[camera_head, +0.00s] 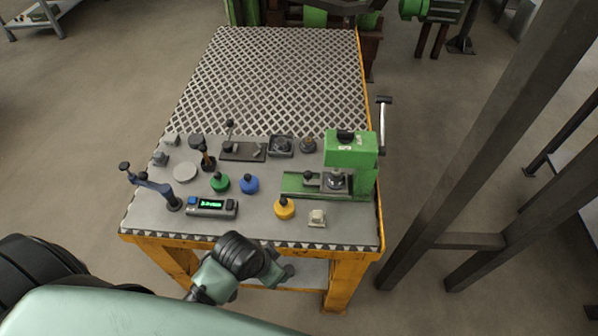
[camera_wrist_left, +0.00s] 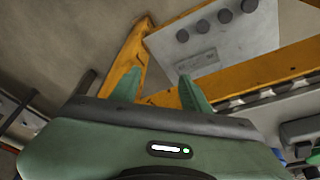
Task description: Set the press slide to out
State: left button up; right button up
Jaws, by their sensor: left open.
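The green press (camera_head: 350,150) stands at the right front of the work table. Its low green base (camera_head: 300,190) reaches left, and a grey slide block with a dark round part (camera_head: 337,181) sits under the press head. A small dark knob (camera_head: 311,177) stands just left of that block. How far the slide is out, I cannot tell. My left gripper (camera_head: 281,272) is in front of the table's front edge, below its top and apart from the press. In the left wrist view its two green fingers (camera_wrist_left: 161,92) are spread, with nothing between them.
The table's orange frame (camera_head: 345,270) and toothed front edge (camera_head: 250,242) lie close to my gripper. Green, blue and yellow knobs (camera_head: 284,208), a display box (camera_head: 211,207) and a blue lever (camera_head: 150,184) crowd the front. The grated surface (camera_head: 280,75) behind is clear. Dark posts (camera_head: 480,150) stand right.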

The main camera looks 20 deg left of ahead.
pick_arm(q)
jog(key=w+d+r+m, duration=0.1)
jog(key=w+r+m, duration=0.1)
jog(key=w, duration=0.1)
jog(key=w+d+r+m+h, duration=0.1)
jog(key=w+r+m, duration=0.1)
jog(key=r+m, duration=0.1)
jog(key=w+d+r+m+h, duration=0.1)
jog(key=w+d+r+m, duration=0.1)
jog(key=w+r, duration=0.1)
jog(key=shift+w, duration=0.35)
jog(key=w+a+m, duration=0.1)
jog(key=w, duration=0.1)
jog(key=w+r+m, duration=0.1)
jog(key=w, duration=0.2)
jog(key=w+a+r+m, duration=0.1)
jog(key=w, duration=0.1)
jog(key=shift+w+a+r+m+g+h, duration=0.2)
jog(key=shift+a+m+g+h, duration=0.1)
jog(key=shift+a+m, duration=0.1)
jog(key=m, duration=0.2)
send_near(306, 173)
jog(key=f, duration=0.2)
jog(key=shift+w+d+p+x, duration=0.1)
jog(key=shift+p+x, duration=0.15)
jog(key=shift+x, duration=1.6)
jog(key=shift+w+d+p+x, duration=0.15)
jog(key=shift+p+x, duration=0.1)
jog(key=shift+x, duration=1.65)
jog(key=shift+r, duration=0.15)
